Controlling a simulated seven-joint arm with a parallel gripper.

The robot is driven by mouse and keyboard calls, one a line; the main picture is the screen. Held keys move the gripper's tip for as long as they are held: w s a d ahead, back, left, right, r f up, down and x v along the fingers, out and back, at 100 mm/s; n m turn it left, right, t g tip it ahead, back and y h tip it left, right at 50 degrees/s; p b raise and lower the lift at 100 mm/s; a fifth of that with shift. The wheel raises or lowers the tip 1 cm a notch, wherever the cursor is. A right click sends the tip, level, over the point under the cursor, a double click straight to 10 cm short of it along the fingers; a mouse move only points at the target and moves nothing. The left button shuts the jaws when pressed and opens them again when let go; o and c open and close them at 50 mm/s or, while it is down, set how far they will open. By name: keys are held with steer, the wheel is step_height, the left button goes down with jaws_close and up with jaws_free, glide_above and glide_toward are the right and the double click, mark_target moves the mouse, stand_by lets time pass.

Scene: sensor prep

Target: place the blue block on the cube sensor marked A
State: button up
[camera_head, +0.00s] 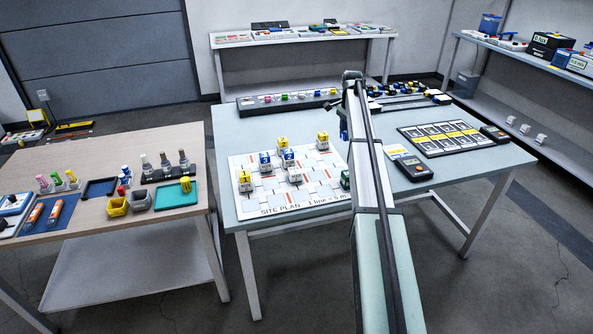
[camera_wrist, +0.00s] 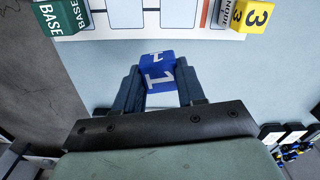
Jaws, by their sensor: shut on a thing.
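My gripper (camera_wrist: 160,85) is shut on a blue block (camera_wrist: 157,75) in the wrist view. White marks like a "1" show on the block's faces. The block is over the pale table top, beside the edge of the site plan board (camera_wrist: 222,33). I cannot read an A on any cube.
A green BASE block (camera_wrist: 60,17) and a yellow block marked 3 (camera_wrist: 250,15) stand at the board's edge. A dark card rack (camera_head: 445,138) and a handheld meter (camera_head: 413,168) lie right of my arm. A wooden table (camera_head: 140,225) stands left.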

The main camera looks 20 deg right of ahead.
steer(key=a+r+n, duration=0.2)
steer(key=a+r, duration=0.1)
steer(key=a, duration=1.4)
steer(key=m, duration=0.4)
glide_toward(295, 170)
steer(key=shift+f, duration=3.15)
steer(key=shift+f, duration=0.1)
steer(key=o, duration=1)
steer(key=shift+o, duration=0.2)
step_height(295, 170, up, 12)
